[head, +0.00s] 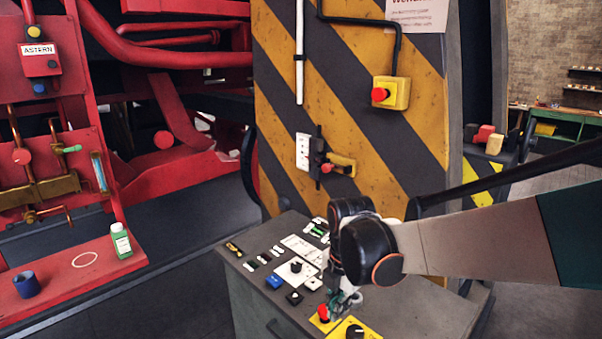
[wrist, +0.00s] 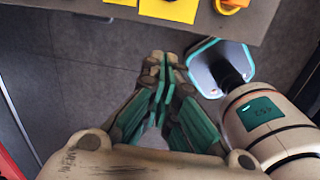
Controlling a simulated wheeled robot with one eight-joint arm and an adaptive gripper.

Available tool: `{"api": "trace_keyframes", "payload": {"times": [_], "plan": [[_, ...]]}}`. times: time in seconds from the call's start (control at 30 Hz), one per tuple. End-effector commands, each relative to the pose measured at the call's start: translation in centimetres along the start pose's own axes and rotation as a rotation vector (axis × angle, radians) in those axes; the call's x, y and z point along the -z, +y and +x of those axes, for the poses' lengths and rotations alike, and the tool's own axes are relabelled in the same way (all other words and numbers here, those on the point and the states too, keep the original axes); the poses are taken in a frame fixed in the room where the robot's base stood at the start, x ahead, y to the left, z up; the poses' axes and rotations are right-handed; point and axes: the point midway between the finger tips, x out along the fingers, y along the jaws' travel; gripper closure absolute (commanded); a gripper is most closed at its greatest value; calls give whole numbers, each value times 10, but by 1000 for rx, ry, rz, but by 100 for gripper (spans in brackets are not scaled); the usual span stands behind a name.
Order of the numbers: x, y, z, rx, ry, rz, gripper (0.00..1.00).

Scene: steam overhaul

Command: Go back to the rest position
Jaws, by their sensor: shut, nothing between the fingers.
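My gripper (wrist: 163,72) is shut and empty in the wrist view, its green and beige fingers pressed together above the dark floor. In the head view my gripper (head: 345,303) hangs over the right front part of the grey control cabinet (head: 262,318). It is near a red emergency button (head: 324,313) on a yellow plate and a black knob (head: 355,331) on another yellow plate. I cannot tell its exact height above the panel. My dark arm joint hides part of the panel's back right.
A yellow-black striped pillar (head: 345,85) stands behind the cabinet. A yellow box with a red button (head: 391,93) is mounted on it. Grey floor is open at lower left.

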Motion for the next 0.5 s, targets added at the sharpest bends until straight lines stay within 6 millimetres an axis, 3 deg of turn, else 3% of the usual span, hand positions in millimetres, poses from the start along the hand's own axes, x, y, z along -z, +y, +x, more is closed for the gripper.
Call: {"api": "trace_keyframes", "payload": {"times": [0.17, 0.5], "plan": [[-17, -1, 0, -45, -51, 74, 100], [-23, -33, -25, -144, -87, 434, 100]]}}
